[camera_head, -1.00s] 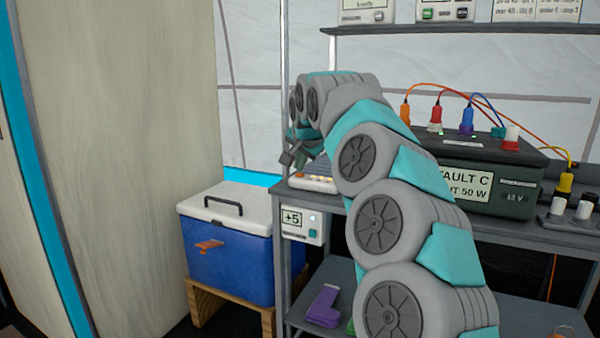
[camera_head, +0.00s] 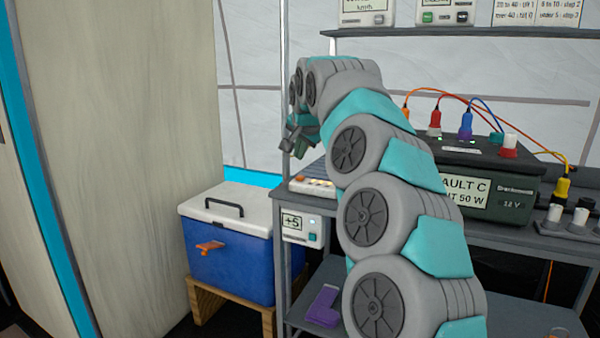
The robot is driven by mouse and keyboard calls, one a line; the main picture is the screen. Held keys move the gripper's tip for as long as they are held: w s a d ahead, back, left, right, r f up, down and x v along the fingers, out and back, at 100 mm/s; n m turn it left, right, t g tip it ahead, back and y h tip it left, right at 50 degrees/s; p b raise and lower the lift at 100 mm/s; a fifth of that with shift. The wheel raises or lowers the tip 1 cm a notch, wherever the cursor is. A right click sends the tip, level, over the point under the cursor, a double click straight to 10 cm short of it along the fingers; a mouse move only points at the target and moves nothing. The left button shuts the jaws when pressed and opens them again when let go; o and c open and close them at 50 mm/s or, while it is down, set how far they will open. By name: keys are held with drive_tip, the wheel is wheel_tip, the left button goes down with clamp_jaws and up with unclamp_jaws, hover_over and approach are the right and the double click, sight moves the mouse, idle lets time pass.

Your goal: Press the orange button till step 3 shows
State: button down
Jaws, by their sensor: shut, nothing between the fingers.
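A low white control box (camera_head: 318,191) lies on the left end of the grey bench top. An orange button (camera_head: 300,178) shows at its left end, with small lit marks along its front. My gripper (camera_head: 293,149) is shut and empty, pointing down and left. In the picture it is a little above the orange button and apart from it. My arm hides the right part of the box. I see no step number on the box from here.
A small display reading "+5" (camera_head: 298,227) hangs at the bench's front left. A blue cooler (camera_head: 232,262) stands on a wooden stand to the left. A dark green power box (camera_head: 490,185) with coloured plugs stands right of my arm. A shelf (camera_head: 450,30) runs above.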

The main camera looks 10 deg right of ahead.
wheel_tip(320, 180, up, 2)
drive_tip(key=shift+r+p, duration=0.1)
drive_tip(key=shift+p, duration=0.45)
drive_tip(key=s+f+n+g+p, duration=0.1)
drive_tip(key=s+f+n+g, duration=0.2)
drive_tip(key=s+f, duration=0.6)
drive_tip(key=s+f+n+g+p, duration=0.1)
drive_tip(key=s+f+n+g, duration=0.2)
drive_tip(key=s+f, duration=0.6)
drive_tip(key=s+f+n+g+p, duration=0.1)
drive_tip(key=s+f, duration=0.9)
drive_tip(key=s, duration=2.5)
drive_tip(key=n+g, duration=0.2)
drive_tip(key=g, duration=0.2)
drive_tip(key=shift+s+d+p, duration=0.15)
drive_tip(key=shift+s+p, duration=0.15)
drive_tip(key=shift+p, duration=0.1)
